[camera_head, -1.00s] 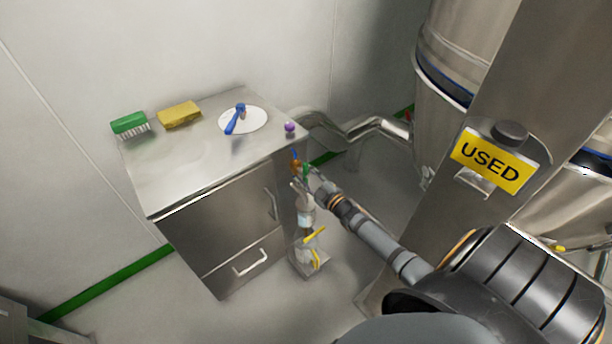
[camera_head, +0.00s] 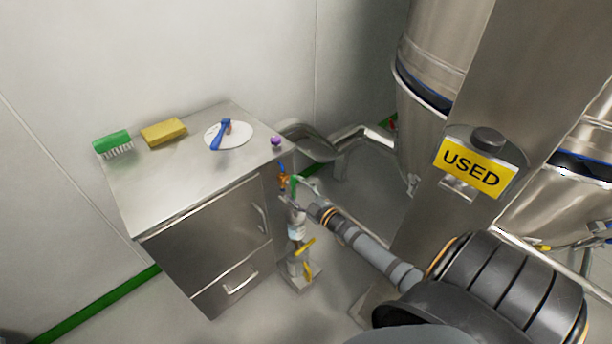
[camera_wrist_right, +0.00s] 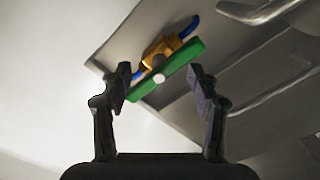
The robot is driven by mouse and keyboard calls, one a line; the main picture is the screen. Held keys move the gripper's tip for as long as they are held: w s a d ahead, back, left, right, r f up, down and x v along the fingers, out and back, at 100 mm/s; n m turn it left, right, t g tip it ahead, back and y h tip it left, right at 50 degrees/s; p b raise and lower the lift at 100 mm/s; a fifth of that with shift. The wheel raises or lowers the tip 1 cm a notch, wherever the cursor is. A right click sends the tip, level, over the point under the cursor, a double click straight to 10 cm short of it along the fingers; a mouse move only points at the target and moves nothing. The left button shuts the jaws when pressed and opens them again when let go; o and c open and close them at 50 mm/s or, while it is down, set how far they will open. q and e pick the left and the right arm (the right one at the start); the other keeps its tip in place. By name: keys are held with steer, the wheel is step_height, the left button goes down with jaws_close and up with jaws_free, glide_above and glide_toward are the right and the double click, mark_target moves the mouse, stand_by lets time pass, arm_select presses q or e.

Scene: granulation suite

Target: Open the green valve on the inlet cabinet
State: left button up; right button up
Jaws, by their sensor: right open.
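The inlet cabinet (camera_head: 200,241) is a steel box with a door and a drawer. On its right side, a brass fitting (camera_head: 283,178) carries the valve's green handle (camera_head: 294,186), small here and partly hidden by my gripper. In the right wrist view the green handle (camera_wrist_right: 182,62) is a bar with a pale round hub, lying slantwise in front of the brass body (camera_wrist_right: 158,55). My right gripper (camera_wrist_right: 160,76) is open, its two fingers on either side of the handle's middle; I cannot tell whether they touch it. In the head view the right gripper (camera_head: 297,196) is at the valve. My left gripper is not in view.
On the cabinet top are a green brush (camera_head: 113,143), a yellow sponge (camera_head: 163,132), a white disc (camera_head: 240,141) with a blue tool, and a purple knob (camera_head: 276,141). Below the valve are yellow-handled fittings (camera_head: 305,247). A steel column with a "USED" sign (camera_head: 474,168) stands right.

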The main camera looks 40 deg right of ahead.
steer(key=s, duration=1)
steer(key=shift+s+d, duration=0.3)
steer(key=shift+d, duration=0.1)
